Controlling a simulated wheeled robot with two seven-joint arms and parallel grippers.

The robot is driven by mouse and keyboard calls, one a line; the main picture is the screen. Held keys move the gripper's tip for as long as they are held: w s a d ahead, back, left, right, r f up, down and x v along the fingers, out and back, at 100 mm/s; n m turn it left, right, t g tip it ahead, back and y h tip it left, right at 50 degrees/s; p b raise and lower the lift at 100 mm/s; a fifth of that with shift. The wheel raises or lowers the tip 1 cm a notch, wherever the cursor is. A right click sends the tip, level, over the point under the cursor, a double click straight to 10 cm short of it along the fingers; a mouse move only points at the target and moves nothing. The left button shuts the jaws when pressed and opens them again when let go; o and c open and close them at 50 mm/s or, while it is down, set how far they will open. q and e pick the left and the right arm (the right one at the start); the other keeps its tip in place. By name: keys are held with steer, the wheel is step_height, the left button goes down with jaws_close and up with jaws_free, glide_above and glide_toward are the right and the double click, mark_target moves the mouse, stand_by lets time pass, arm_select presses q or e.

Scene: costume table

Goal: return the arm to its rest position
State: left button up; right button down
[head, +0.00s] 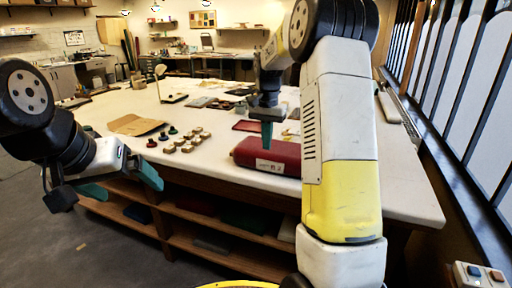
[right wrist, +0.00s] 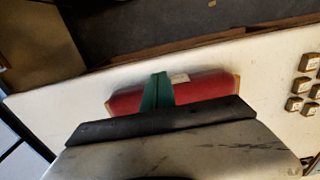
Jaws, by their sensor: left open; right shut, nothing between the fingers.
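My right arm (head: 338,120) rises in the middle right of the head view and bends over the table. Its gripper (head: 267,136) points down with green fingers shut and empty, in front of or above a red roll-shaped item (head: 285,158) near the table's front edge. In the right wrist view the closed green fingers (right wrist: 157,92) overlap the red roll (right wrist: 205,87); I cannot tell the gap between them. My left gripper (head: 120,184) is at the left, open and empty, beside the table's front edge, its green fingers spread apart.
The white table (head: 400,190) holds several small wooden blocks (head: 187,142), dark round pieces (head: 162,136), brown paper (head: 136,125) and a red tray (head: 249,126). Shelves (head: 215,240) lie under the table. A fence-like window wall (head: 460,80) borders the right side.

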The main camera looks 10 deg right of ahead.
steer(key=s+a+r+n+t, duration=0.2)
steer(key=s, duration=0.7)
steer(key=s+a+r+n+t+y, duration=0.1)
steer(key=s+a+r+n+t, duration=0.1)
steer(key=s, duration=0.8)
steer(key=s+a+r+n+t+y, duration=0.1)
steer(key=s+a+r+n+t, duration=0.1)
steer(key=s, duration=0.8)
step_height(320, 180, up, 2)
steer(key=shift+a+r+n, duration=0.2)
steer(key=shift+n, duration=0.5)
